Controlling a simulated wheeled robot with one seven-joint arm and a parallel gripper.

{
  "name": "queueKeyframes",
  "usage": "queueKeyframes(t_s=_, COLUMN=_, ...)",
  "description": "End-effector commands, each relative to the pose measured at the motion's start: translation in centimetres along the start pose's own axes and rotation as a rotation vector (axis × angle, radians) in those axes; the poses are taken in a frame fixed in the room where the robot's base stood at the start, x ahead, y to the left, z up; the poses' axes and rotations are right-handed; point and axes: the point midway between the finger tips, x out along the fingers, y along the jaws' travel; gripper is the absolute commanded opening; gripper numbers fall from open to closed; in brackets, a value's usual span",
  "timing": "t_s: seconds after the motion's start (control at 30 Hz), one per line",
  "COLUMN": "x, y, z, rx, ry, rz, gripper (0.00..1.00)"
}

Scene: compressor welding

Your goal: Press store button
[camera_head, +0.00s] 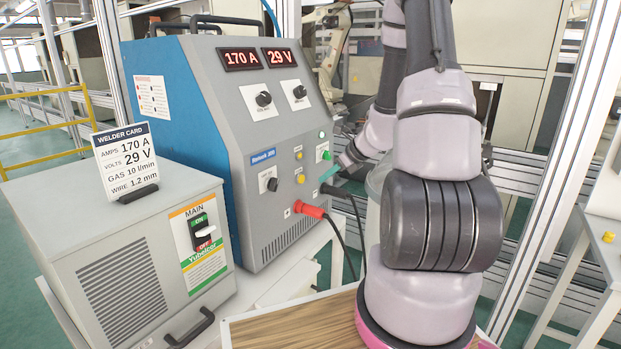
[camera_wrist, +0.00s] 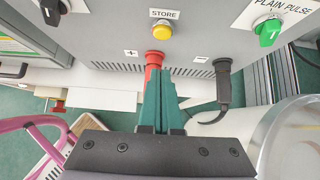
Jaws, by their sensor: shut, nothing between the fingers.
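The welder's store button (camera_wrist: 162,32) is a round yellow button under a STORE label in the wrist view. It also shows on the front panel in the head view (camera_head: 301,179). My gripper (camera_wrist: 160,72) has its green fingers shut together and empty. In the wrist view the fingertips appear just below the button, overlapping the red plug; a gap to the button shows in the picture. In the head view my gripper (camera_head: 328,174) is at the right side of the panel, partly hidden by my wrist. I cannot tell its exact distance from the panel.
A red plug (camera_wrist: 154,58) and a black plug (camera_wrist: 223,80) with a cable stick out below the button. A green switch (camera_wrist: 268,32) is to the right. The welder (camera_head: 262,150) reads 170 A and 29 V. A grey box (camera_head: 120,250) carries the welder card (camera_head: 125,163).

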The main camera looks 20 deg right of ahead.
Motion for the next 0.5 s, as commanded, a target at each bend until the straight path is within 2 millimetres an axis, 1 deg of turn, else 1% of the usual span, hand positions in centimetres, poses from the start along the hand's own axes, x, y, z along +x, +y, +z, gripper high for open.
queueKeyframes(t_s=0.03, x=1.2, y=0.1, z=-0.1, rx=0.002, ry=0.001, rz=0.005, gripper=0.0)
queueKeyframes(t_s=0.13, x=3.1, y=0.1, z=-0.1, rx=0.001, ry=0.001, rz=0.004, gripper=0.0)
queueKeyframes(t_s=0.2, x=3.8, y=0.0, z=1.1, rx=-0.003, ry=-0.002, rz=0.001, gripper=0.0)
queueKeyframes(t_s=0.3, x=4.7, y=0.0, z=2.0, rx=-0.002, ry=-0.002, rz=0.001, gripper=0.0)
queueKeyframes(t_s=0.5, x=5.5, y=0.0, z=2.8, rx=-0.001, ry=-0.001, rz=0.0, gripper=0.0)
